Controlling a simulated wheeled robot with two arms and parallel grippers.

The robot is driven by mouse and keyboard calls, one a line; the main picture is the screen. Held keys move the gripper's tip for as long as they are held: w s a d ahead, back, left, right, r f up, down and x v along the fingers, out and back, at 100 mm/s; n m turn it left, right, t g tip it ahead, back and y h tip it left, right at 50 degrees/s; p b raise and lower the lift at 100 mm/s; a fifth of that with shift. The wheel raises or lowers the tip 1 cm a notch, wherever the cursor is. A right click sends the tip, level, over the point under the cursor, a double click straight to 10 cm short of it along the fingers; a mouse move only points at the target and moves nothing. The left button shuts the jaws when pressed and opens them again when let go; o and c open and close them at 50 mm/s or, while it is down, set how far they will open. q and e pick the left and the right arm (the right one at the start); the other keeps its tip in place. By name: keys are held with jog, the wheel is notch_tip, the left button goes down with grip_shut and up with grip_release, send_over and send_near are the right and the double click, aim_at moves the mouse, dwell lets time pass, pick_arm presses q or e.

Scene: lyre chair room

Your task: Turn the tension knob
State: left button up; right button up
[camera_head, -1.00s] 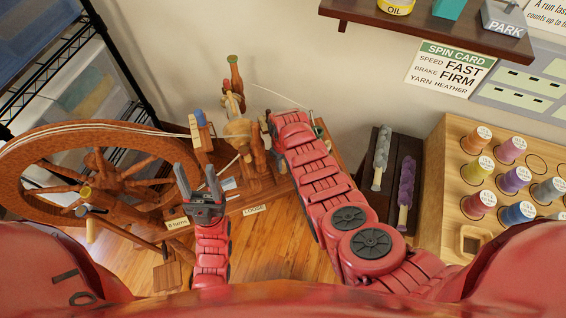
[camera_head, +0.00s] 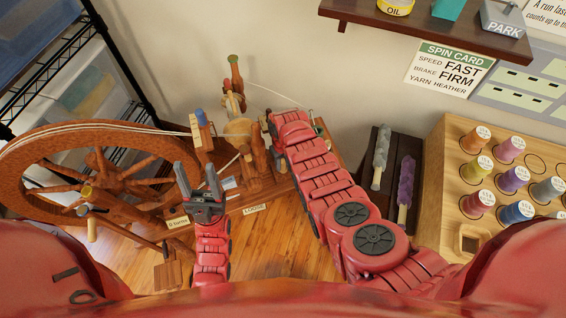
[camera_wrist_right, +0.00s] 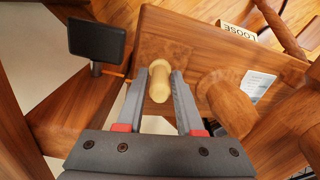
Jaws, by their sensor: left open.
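The tension knob, a pale rounded wooden peg (camera_wrist_right: 160,82), sticks out of the spinning wheel's wooden base in the right wrist view. My right gripper (camera_wrist_right: 160,78) has one finger on each side of the knob near the fingertips. Whether both fingers press on it cannot be told. In the head view my right arm reaches the spinning wheel's upright parts and hides the knob and fingers. The spinning wheel (camera_head: 20,160) has a large brown wheel at left and a sloping base. My left gripper (camera_head: 198,172) is open and empty in front of the base.
A LOOSE label (camera_head: 255,209) is on the base. A dark stand with a grey roll (camera_head: 381,160) and a purple roll (camera_head: 405,185) stands right of my arm. A wooden rack (camera_head: 437,170) of coloured spools is further right. A shelf (camera_head: 430,32) overhangs the back wall.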

aim_at(283, 160)
jog(key=shift+o, duration=1.2)
jog(key=shift+r, duration=0.1)
jog(key=shift+w+r, duration=0.1)
jog(key=shift+r, duration=0.35)
notch_tip(283, 160, up, 16)
jog(key=p, duration=0.3)
jog(key=shift+r, duration=0.25)
jog(key=shift+f, duration=0.1)
